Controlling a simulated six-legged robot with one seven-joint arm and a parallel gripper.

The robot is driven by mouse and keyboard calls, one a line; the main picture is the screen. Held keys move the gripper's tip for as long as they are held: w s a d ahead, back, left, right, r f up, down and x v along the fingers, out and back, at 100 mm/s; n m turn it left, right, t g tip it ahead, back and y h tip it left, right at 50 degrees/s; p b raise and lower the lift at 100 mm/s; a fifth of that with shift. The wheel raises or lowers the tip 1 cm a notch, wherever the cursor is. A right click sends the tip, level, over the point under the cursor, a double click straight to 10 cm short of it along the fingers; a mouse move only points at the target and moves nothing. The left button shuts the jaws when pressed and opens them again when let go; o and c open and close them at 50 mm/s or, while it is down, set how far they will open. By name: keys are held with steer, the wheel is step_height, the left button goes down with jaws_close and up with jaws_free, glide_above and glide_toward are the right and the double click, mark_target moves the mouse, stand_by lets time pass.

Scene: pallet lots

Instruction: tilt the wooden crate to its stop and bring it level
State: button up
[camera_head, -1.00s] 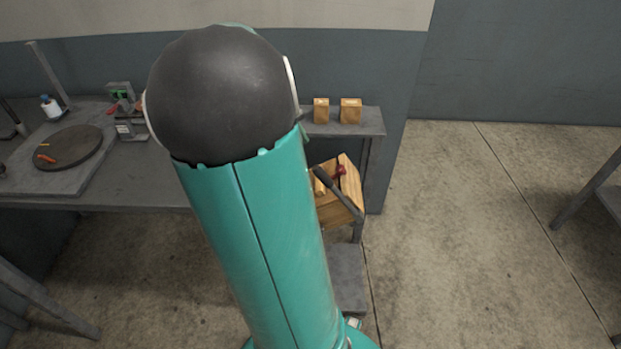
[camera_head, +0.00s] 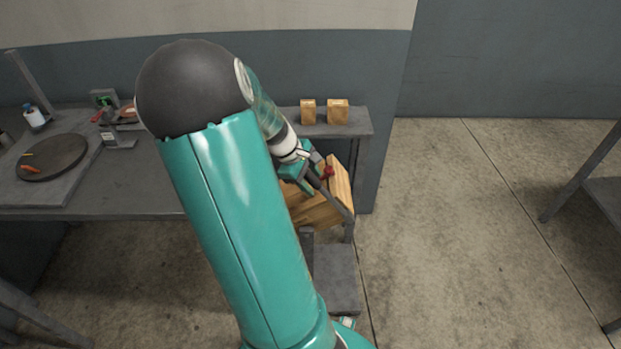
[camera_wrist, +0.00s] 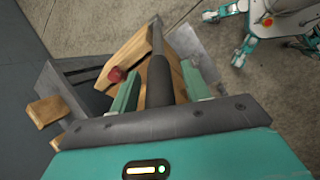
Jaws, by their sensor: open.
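The wooden crate (camera_head: 337,190) sits tilted on a grey stand, partly hidden behind my arm in the head view. In the wrist view the crate (camera_wrist: 128,57) lies beyond my fingers, with a red object (camera_wrist: 117,74) at its upper part. A dark bar with a thick black grip (camera_wrist: 159,80) runs along the crate. My gripper (camera_wrist: 160,92) is open, with its two green fingers on either side of the black grip. I cannot tell whether either finger touches it. In the head view my gripper (camera_head: 304,178) is at the crate's left side.
Two small wooden blocks (camera_head: 322,111) stand on a grey shelf (camera_head: 352,129) behind the crate. A grey bench (camera_head: 140,185) at left holds a dark round disc (camera_head: 52,157) and small tools. Another grey table (camera_head: 606,195) stands at far right. The floor between is clear.

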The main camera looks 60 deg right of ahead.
jaws_close()
steer(key=shift+s, duration=0.1)
steer(key=shift+s+d+t, duration=0.2)
steer(key=shift+s+d, duration=0.1)
steer(key=shift+s, duration=0.2)
steer(key=shift+s+d+t, duration=0.2)
steer(key=shift+s+d, duration=0.1)
steer(key=shift+s, duration=0.2)
steer(key=s+d+f+t+y, duration=0.1)
steer(key=s+d+f+t, duration=0.1)
steer(key=s, duration=0.3)
steer(key=s+d+f+t+y, duration=0.2)
steer(key=s+d+t, duration=0.1)
steer(key=s, duration=0.2)
steer(key=shift+f, duration=0.4)
steer(key=shift+s+d+f, duration=0.1)
steer(key=shift+s, duration=0.15)
